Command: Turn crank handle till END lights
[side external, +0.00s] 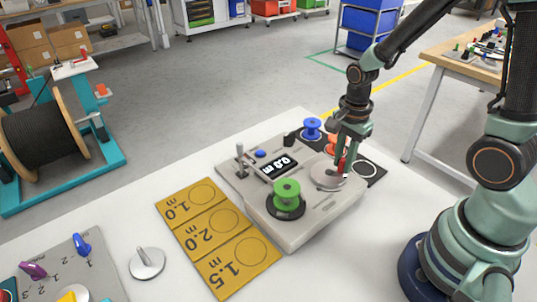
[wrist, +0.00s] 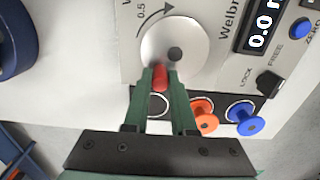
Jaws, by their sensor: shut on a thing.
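The measuring machine (side external: 310,222) is a light grey box on the white table. Its crank is a round silver disc (side external: 325,178), also seen in the wrist view (wrist: 188,40), with a curved arrow marked 0.5 beside it. My gripper (side external: 345,166) is shut on the red crank handle (wrist: 160,77) at the disc's edge; the fingers partly cover it. The display (side external: 279,164) reads 0.0. A green reel (side external: 287,190) sits upright on the machine near its front corner. I cannot make out an END light in either view.
An orange reel (wrist: 204,112) and a blue reel (wrist: 243,118) stand on a black strip beside the machine. The wrist view shows a LOCK/FREE knob (wrist: 269,83) and a blue ZERO button (wrist: 300,29). A yellow marked board (side external: 218,232) lies left of the machine.

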